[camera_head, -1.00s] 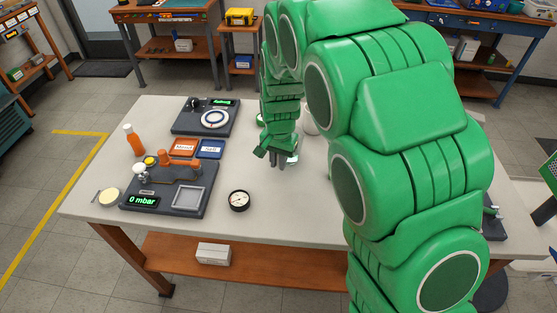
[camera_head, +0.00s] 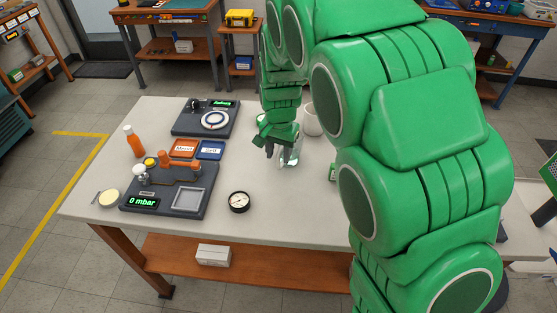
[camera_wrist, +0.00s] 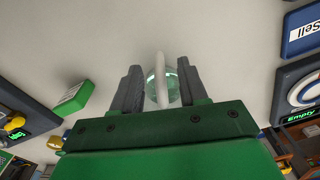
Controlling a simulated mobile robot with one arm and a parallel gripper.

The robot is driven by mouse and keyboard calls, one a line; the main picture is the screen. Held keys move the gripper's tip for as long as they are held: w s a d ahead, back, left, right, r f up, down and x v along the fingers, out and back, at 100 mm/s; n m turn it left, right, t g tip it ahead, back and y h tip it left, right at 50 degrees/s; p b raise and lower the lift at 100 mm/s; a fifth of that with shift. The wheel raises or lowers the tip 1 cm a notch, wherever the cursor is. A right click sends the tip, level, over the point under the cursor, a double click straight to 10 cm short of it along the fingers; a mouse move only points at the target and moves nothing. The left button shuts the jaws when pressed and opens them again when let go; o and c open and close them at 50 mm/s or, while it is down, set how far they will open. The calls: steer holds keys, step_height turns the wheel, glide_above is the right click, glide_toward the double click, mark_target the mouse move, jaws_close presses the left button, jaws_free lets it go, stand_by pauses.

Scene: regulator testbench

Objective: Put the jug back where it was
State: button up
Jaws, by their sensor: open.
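The clear glass jug (camera_head: 289,157) stands on the bench, right of my gripper and partly hidden by it. In the wrist view its pale upright handle (camera_wrist: 160,82) shows between the two dark fingers, with the round glass body (camera_wrist: 151,88) behind. My gripper (camera_head: 271,151) is open; in the wrist view a gap shows between each finger and the handle. Whether a finger touches the glass cannot be told.
A white pot (camera_head: 312,121) stands behind the jug, beside my arm. A green box (camera_head: 332,172) is to the right. A dial gauge (camera_head: 239,201), a test rig (camera_head: 165,190) and a round-plate scale (camera_head: 213,121) stand left. Bench between gauge and jug is clear.

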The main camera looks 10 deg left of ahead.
step_height(320, 180, up, 8)
steer(key=shift+f, duration=0.1)
steer(key=shift+d, duration=0.1)
